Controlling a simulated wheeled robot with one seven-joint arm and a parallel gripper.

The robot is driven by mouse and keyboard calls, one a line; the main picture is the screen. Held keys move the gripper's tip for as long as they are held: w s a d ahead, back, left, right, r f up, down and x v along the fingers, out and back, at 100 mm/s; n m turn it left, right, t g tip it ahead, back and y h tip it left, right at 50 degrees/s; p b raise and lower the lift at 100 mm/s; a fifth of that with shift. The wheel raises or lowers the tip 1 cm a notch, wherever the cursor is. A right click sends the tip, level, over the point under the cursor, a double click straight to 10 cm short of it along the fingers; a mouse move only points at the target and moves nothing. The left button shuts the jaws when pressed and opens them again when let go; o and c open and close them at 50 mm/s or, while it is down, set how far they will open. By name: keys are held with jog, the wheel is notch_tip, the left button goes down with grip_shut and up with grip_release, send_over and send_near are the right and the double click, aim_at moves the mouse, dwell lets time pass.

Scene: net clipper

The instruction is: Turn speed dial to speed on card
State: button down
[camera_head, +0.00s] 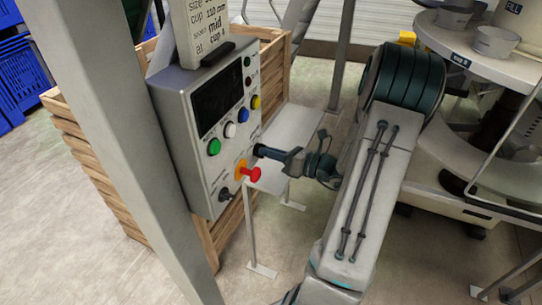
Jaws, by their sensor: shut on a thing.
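The grey control box (172,120) stands at the left centre, its panel facing right. My gripper (260,151) reaches the panel's right side from the right, below the yellow button. It is shut on a small dark knob there, taken to be the speed dial; the fingers hide it, so its pointer and setting cannot be read. A separate black knob (227,195) sits at the panel's lower edge, apart from my gripper.
A red-headed stop button (252,174) on a yellow base sticks out just below my gripper. Green (214,147), white (230,130), blue (243,115) and yellow (256,102) buttons line the panel. A grey post (125,130) stands left; a round machine (480,60) stands right.

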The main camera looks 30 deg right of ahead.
jog(key=n+b, duration=0.3)
jog(key=n, duration=0.1)
jog(key=shift+f+n+b, duration=0.1)
jog(key=shift+n+b, duration=0.3)
dwell(0.4)
jog(key=c, duration=1.5)
grip_release()
jog(key=shift+s, duration=0.15)
jog(key=b+v, duration=0.2)
jog(key=v, duration=1.1)
jog(key=shift+s+d, duration=0.2)
jog(key=shift+d, duration=0.05)
